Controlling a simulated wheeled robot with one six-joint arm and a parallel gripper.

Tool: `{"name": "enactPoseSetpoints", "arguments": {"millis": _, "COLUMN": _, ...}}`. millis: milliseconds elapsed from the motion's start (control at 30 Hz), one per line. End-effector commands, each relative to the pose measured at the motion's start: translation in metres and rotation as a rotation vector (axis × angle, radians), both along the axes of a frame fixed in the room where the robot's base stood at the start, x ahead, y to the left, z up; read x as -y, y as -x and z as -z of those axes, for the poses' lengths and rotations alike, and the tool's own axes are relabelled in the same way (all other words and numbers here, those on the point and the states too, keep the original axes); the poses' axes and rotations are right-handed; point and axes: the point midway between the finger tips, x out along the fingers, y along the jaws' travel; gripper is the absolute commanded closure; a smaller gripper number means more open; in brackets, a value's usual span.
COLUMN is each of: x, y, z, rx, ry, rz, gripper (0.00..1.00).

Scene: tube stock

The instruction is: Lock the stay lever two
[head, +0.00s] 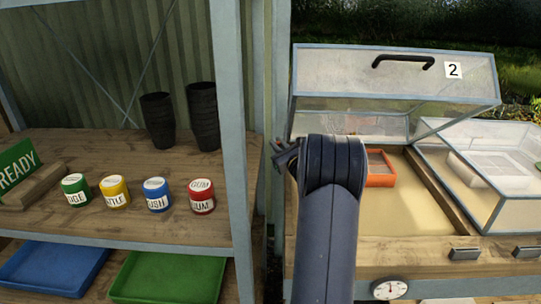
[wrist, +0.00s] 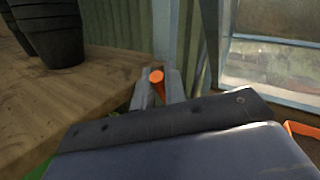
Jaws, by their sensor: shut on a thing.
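The cold frame marked 2 (head: 453,70) has its clear lid (head: 340,75) raised and tilted, with a black handle (head: 403,62) on it. My gripper (head: 283,150) is at the left side of this frame, beside the shelf post, partly hidden by my arm. In the wrist view my gripper (wrist: 156,90) is shut on an orange-ended lever (wrist: 157,78), which I take to be the stay lever. Its lower part is hidden by my wrist. Whether it is locked cannot be told.
A shelf post (head: 236,150) stands close on the left. The wooden shelf (head: 110,215) holds black pots (head: 203,115) and several labelled jars (head: 157,194). An orange tray (head: 380,180) sits inside frame 2. A second glazed frame (head: 480,200) adjoins on the right.

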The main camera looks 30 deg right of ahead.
Motion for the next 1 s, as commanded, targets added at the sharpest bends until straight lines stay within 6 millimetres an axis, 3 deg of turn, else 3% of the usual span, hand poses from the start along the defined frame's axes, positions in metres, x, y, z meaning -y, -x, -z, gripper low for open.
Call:
{"name": "enactPoseSetpoints", "arguments": {"millis": 33, "x": 0.002, "y": 0.0, "z": 0.007, "rx": 0.012, "ry": 0.011, "rz": -0.001, "gripper": 1.0}}
{"name": "enactPoseSetpoints", "arguments": {"millis": 600, "x": -0.001, "y": 0.008, "z": 0.014, "rx": 0.138, "ry": 0.108, "rz": -0.002, "gripper": 1.0}}
{"name": "enactPoseSetpoints", "arguments": {"millis": 1000, "x": -0.003, "y": 0.011, "z": 0.01, "rx": 0.184, "ry": 0.141, "rz": -0.002, "gripper": 1.0}}
